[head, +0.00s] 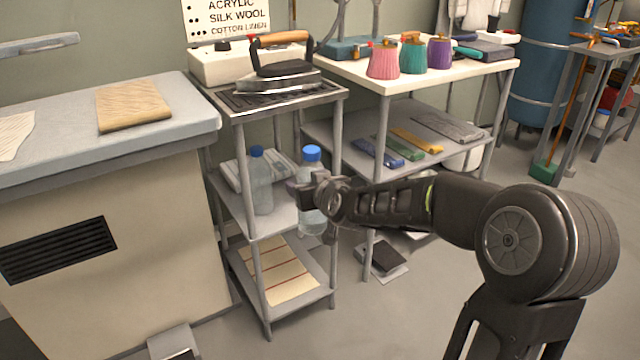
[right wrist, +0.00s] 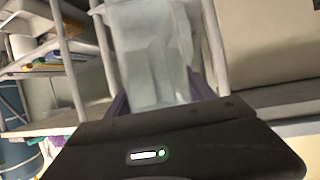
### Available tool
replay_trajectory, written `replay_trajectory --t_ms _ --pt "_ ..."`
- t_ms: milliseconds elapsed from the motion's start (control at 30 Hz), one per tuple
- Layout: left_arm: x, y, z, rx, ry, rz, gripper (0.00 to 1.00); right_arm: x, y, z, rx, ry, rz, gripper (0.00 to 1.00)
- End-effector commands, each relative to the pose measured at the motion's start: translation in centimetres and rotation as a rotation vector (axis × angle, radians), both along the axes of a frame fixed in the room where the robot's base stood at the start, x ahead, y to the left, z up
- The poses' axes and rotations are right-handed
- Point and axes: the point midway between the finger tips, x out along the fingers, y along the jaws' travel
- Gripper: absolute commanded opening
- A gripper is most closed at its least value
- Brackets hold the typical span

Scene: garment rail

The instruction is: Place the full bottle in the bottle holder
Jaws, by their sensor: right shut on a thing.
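A clear bottle with a blue cap (head: 311,166) is upright in my right gripper (head: 306,192), in front of the middle shelf of the iron's stand. The gripper is shut on its middle. The bottle looks pale blue, but I cannot clearly see how full it is. In the right wrist view the clear bottle (right wrist: 155,45) fills the space between the fingers (right wrist: 160,98). A second blue-capped bottle (head: 260,182) stands upright on the middle shelf, left of the held one; it looks greyer. I cannot identify a bottle holder. My left gripper is out of view.
The narrow metal stand (head: 270,222) carries an iron (head: 282,75) on top, folded cloth (head: 237,172) on the middle shelf and striped cloth (head: 280,270) below. Its posts stand close to the held bottle.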

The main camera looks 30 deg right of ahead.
Motion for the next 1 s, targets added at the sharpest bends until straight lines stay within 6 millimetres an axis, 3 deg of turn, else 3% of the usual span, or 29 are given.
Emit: replay_trajectory --t_ms 167,267,433,600,700,833,1000 --pt "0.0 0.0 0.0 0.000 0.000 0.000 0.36 1.5 3.7 -0.9 0.001 -0.002 0.008 0.00" --pt "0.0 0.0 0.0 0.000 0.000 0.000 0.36 2.3 7.3 -2.5 0.001 0.003 0.011 0.00" --pt "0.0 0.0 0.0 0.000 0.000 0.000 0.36 2.5 15.0 -6.0 -0.003 0.004 0.028 0.00" --pt "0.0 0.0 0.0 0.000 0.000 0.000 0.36 1.0 23.9 -9.2 -0.003 0.002 0.093 0.00" --pt "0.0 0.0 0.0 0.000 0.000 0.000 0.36 0.0 27.9 -10.2 -0.002 -0.001 0.138 0.00" --pt "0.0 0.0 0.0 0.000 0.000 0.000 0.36 -1.0 31.0 -10.9 -0.001 -0.003 0.179 0.00" --pt "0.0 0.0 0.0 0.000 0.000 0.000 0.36 -1.4 32.2 -11.2 0.000 -0.005 0.196 0.00"
